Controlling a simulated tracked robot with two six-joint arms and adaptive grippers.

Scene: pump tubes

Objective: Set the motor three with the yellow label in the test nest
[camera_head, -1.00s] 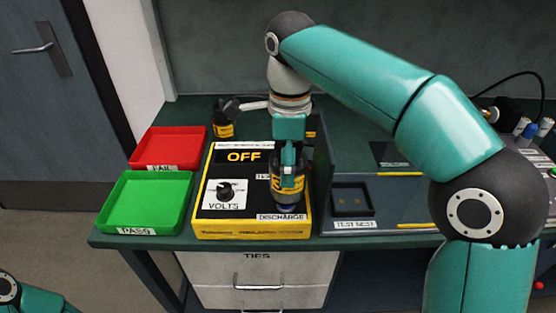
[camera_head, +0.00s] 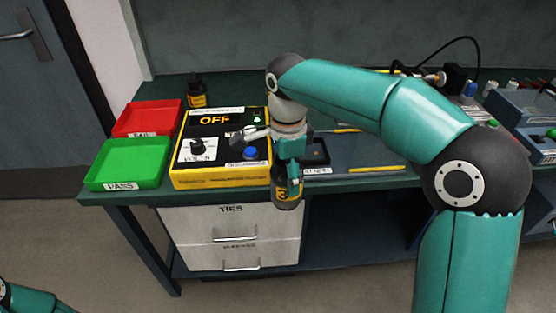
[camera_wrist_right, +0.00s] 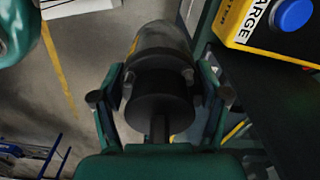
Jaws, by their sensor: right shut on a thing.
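My right gripper (camera_head: 290,172) is shut on a dark motor with a yellow label that reads 3 (camera_head: 286,193). The motor hangs in front of the bench's front edge, just right of the yellow box. In the right wrist view the motor (camera_wrist_right: 160,75) sits between the two fingers (camera_wrist_right: 160,103). The test nest (camera_head: 317,154), a dark block with a label in front, is on the bench right behind the gripper and partly hidden by it. My left gripper is not in view; only a piece of my left arm shows at the bottom left.
The yellow tester box (camera_head: 222,180) reads OFF and has a blue button (camera_head: 250,153). A green PASS tray (camera_head: 127,164) and red FAIL tray (camera_head: 148,117) stand left of it. Another dark motor with a yellow label (camera_head: 196,92) stands behind the box.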

